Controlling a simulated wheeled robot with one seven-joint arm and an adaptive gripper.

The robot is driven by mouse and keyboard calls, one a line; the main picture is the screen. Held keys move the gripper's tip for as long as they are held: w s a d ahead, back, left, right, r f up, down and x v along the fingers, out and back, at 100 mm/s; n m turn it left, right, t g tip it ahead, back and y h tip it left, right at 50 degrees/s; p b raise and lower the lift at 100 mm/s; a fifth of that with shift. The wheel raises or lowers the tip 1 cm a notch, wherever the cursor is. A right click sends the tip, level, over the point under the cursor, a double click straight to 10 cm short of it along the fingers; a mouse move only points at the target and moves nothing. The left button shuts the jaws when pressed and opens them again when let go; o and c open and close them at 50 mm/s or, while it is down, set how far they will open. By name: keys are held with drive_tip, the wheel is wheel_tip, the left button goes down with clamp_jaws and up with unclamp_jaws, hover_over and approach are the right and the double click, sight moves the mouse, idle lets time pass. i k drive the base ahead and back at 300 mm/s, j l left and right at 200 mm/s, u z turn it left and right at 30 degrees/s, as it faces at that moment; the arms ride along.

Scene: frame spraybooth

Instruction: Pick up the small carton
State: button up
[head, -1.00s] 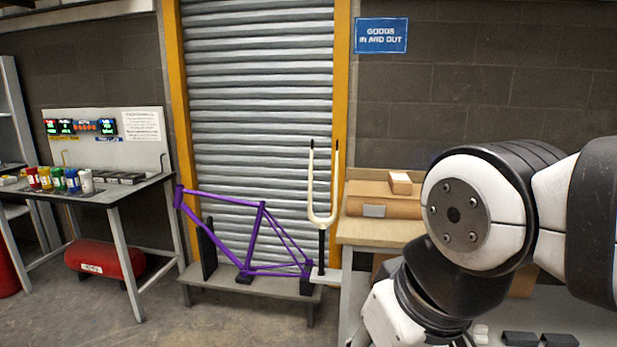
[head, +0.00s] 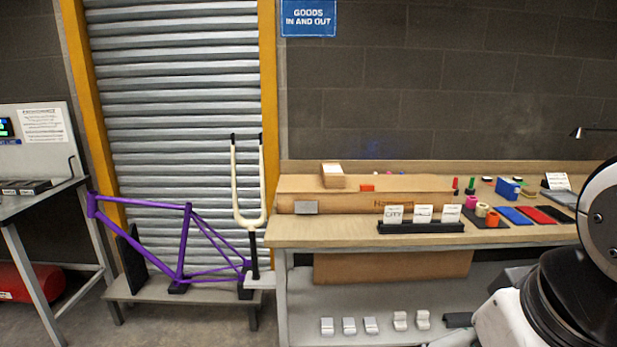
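The small carton (head: 333,176) is a small brown box with a pale top. It appears to rest on top of a long, low brown carton (head: 365,201), near its left end, at the back left of the wooden bench. Nothing touches it from above. My arm shows only at the right edge of the head view, well to the right of the small carton. My gripper is out of the picture.
The bench (head: 330,232) also holds a black rack with white cards (head: 421,227), tape rolls and coloured pads. The lower shelf (head: 380,290) carries several small pale blocks. A purple bicycle frame (head: 185,245) and cream fork (head: 247,190) stand left of the bench.

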sight(333, 176)
drive_tip(key=i+u, duration=0.1)
drive_tip(key=i, duration=0.75)
drive_tip(key=i+u, duration=0.1)
drive_tip(key=i, duration=0.75)
drive_tip(key=i+l+u, duration=0.1)
drive_tip(key=i, duration=0.75)
drive_tip(key=l, duration=0.1)
